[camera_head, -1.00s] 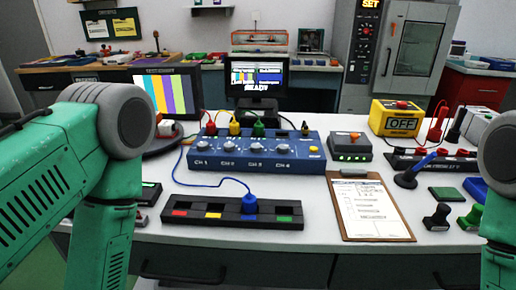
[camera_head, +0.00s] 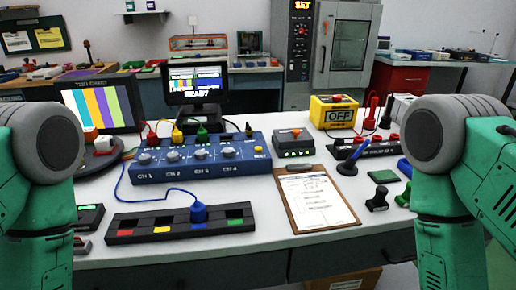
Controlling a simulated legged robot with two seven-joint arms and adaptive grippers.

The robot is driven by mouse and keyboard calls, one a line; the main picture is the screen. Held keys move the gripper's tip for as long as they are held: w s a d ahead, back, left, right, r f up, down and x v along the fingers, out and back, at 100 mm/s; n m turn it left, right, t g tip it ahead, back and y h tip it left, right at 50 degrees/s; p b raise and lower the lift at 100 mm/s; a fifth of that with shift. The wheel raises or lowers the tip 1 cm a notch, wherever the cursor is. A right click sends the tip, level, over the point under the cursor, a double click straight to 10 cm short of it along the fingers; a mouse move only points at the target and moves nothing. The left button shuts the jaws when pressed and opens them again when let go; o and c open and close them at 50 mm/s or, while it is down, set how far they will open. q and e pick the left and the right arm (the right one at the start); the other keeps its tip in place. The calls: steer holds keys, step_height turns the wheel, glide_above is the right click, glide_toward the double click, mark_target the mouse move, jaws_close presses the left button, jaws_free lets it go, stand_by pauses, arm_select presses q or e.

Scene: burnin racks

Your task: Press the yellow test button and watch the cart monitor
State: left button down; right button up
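The yellow test button (camera_head: 258,149) is a small round button at the right end of the blue four-channel box (camera_head: 205,165). Red, yellow, green and dark plugs stand along the box's back edge. The cart monitor (camera_head: 195,83) stands behind the box and shows colour bars and the word READY. A second screen (camera_head: 98,105) with broad colour bars is to its left. My green arms show at the left and right edges, both apart from the box. Neither gripper is in view; the arms run out of the bottom of the picture.
A black strip (camera_head: 150,232) with coloured pads holds a blue plug (camera_head: 198,211), cabled to the box. A clipboard (camera_head: 313,200) lies right of it. A yellow OFF box (camera_head: 335,113) and a black stamp (camera_head: 377,199) stand further right. The white tabletop between is partly clear.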

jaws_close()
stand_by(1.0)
